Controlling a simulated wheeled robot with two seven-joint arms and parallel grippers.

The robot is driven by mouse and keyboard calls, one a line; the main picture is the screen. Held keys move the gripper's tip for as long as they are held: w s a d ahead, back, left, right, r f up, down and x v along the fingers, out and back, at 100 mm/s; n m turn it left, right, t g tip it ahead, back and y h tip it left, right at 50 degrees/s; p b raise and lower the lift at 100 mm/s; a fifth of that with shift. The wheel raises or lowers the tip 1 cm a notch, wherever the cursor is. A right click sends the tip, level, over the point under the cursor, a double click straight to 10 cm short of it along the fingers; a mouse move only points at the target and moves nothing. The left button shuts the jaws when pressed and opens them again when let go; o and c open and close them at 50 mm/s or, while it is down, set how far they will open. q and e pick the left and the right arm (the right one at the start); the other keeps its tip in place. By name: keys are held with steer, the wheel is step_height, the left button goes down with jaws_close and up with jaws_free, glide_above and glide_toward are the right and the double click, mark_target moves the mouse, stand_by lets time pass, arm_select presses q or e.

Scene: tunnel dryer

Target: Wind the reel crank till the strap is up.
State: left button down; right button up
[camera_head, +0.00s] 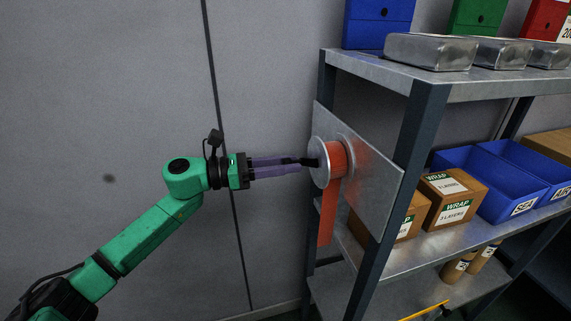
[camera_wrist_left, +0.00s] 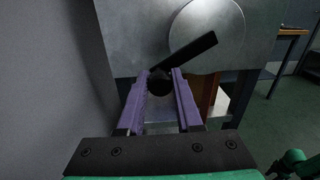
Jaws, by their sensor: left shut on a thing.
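The reel (camera_head: 320,163) is a grey metal disc with orange strap wound behind it, mounted on a metal plate (camera_head: 370,190) at the end of the shelf. A length of the orange strap (camera_head: 326,218) hangs down below it. The black crank (camera_wrist_left: 190,51) lies across the reel's disc (camera_wrist_left: 208,32) in the left wrist view, slanting from upper right to lower left. Its dark knob (camera_wrist_left: 158,86) sits between the purple fingers. My left gripper (camera_head: 303,162) is shut on the knob, whose sides are partly hidden by the fingers. My right gripper is not in view.
A metal shelf rack (camera_head: 420,82) stands right of the reel, its post (camera_head: 405,150) close by. It holds silver tins, wrap boxes (camera_head: 450,198) and blue bins (camera_head: 492,180). A grey wall (camera_head: 110,90) lies behind my left arm. The space left of the reel is clear.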

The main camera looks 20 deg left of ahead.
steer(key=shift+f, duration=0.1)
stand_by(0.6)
